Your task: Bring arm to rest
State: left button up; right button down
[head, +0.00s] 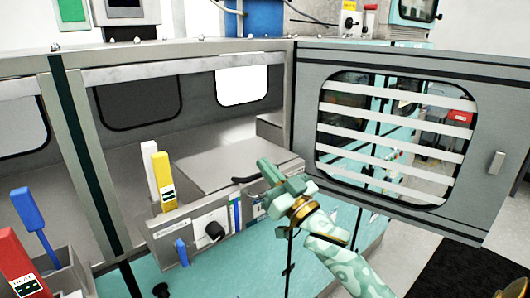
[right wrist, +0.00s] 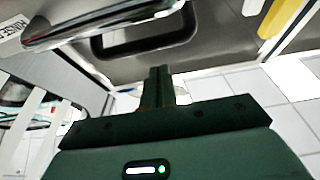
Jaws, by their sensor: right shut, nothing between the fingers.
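My right arm, pale green and patterned (head: 340,265), comes in from the lower right in the head view. My right gripper (head: 266,168) is above the front edge of the grey machine, near a dark curved handle. It is shut and holds nothing. In the right wrist view its dark fingers (right wrist: 158,85) are together in the middle, with a blurred metal bar (right wrist: 105,22) above left. I cannot tell whether the gripper touches the handle. My left gripper is not in view.
A grey door (head: 483,140) with a striped window stands open at the right. A red module (head: 18,262) and a blue handle (head: 28,209) are at lower left.

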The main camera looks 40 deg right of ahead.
pick_arm(q)
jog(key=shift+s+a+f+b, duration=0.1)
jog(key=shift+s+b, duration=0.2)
jog(key=shift+b, duration=0.5)
pick_arm(e)
jog(key=v, duration=1)
jog(key=shift+r, duration=0.25)
